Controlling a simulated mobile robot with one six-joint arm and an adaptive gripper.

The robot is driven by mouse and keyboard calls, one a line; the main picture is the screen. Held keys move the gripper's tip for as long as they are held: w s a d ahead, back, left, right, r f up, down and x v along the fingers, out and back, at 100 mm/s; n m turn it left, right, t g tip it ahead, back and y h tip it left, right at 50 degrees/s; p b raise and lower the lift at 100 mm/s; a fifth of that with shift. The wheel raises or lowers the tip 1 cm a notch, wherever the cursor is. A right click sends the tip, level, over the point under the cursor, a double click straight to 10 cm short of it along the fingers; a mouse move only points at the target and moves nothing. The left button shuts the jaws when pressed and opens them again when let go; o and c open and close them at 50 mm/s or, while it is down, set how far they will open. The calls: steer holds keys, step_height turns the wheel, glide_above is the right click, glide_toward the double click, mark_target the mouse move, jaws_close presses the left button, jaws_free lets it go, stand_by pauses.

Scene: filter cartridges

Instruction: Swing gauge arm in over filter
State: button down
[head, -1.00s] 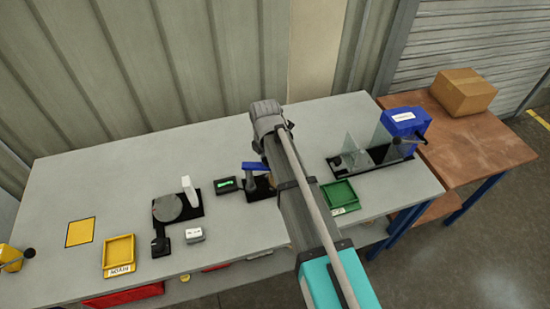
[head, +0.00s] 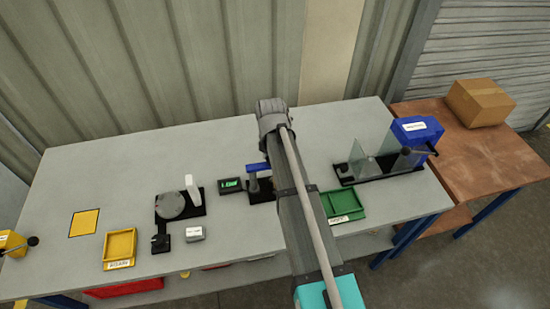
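The gauge stand has a black base (head: 262,195) and a short grey post (head: 252,184). A blue bar (head: 257,167), which looks like the gauge arm, sits on top of the post. Its right end meets my arm's outline, so I cannot tell where it ends. A small black readout (head: 230,185) with green digits stands just left of it. I cannot make out a filter at the gauge; my arm covers the right part of the stand. My gripper does not show; my arm link crosses in front of this spot.
Left of the readout is a black fixture with a grey disc (head: 170,205) and a white upright block (head: 193,190). A yellow tray (head: 120,245) lies further left, a green tray (head: 343,205) to the right. A blue unit with clear panels (head: 415,132) stands at the right end.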

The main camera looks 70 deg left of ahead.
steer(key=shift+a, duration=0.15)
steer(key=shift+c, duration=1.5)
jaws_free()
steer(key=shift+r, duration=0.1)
